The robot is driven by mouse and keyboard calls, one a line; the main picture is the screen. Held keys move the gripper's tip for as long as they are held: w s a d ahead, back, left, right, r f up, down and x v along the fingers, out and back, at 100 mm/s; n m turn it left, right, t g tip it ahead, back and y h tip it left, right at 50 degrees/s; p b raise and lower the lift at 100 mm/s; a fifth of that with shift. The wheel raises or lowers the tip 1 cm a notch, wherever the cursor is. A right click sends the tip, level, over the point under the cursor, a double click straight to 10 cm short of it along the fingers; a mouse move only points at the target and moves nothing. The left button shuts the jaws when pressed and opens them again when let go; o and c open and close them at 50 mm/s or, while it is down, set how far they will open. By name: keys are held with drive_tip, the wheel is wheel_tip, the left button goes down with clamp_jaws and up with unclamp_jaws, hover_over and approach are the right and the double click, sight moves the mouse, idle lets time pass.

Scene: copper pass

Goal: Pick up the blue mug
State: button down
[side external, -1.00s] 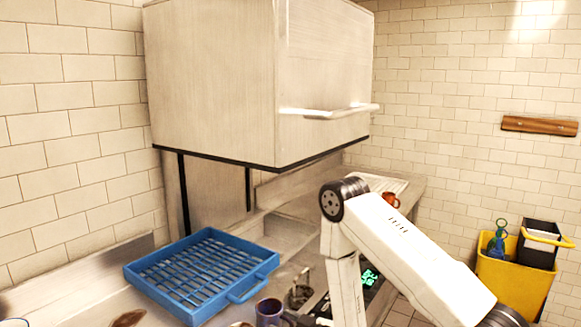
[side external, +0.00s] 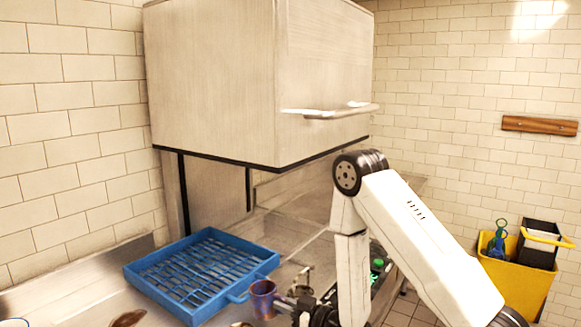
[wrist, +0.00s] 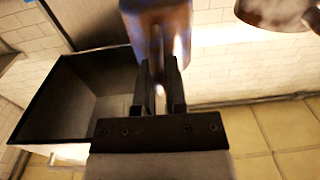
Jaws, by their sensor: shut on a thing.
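The blue mug (side external: 263,297) looks blue-purple with coppery tints and is upright beside the right corner of the blue rack in the side view. My gripper (side external: 283,302) reaches it from the right and is shut on it. In the wrist view the mug (wrist: 158,28) shows at the top, blurred, with my gripper's dark fingers (wrist: 158,82) closed at its near side. The mug's base appears clear of the counter.
The blue slatted rack (side external: 262,262) lies on the metal counter to the left. A large steel hood (side external: 215,85) hangs above the counter. A brown item (side external: 128,318) lies at lower left. A yellow bucket (side external: 512,285) stands far right.

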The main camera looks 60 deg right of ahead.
sight(251, 296)
drive_tip(key=shift+r, duration=2.2)
drive_tip(key=shift+a, duration=0.1)
drive_tip(key=shift+h, duration=0.3)
drive_tip(key=shift+w+a+r, duration=0.2)
drive_tip(key=shift+w+a, duration=0.4)
drive_tip(key=shift+a, duration=0.6)
drive_tip(key=shift+w+a+r, duration=0.2)
drive_tip(key=shift+w+a, duration=0.4)
drive_tip(key=shift+a, duration=0.65)
drive_tip(key=shift+w+a+r, duration=0.2)
drive_tip(key=shift+w+a, duration=0.4)
drive_tip(key=shift+a, duration=0.6)
drive_tip(key=shift+s+d+f, duration=0.2)
drive_tip(key=shift+s+d, duration=0.4)
drive_tip(key=shift+d, duration=0.65)
drive_tip(key=shift+s+d+f, duration=0.2)
drive_tip(key=shift+s+d, duration=0.4)
drive_tip(key=shift+d, duration=0.65)
drive_tip(key=shift+s+d+f, duration=0.2)
drive_tip(key=shift+s+d, duration=0.4)
drive_tip(key=shift+d, duration=0.65)
drive_tip(key=shift+f, duration=0.2)
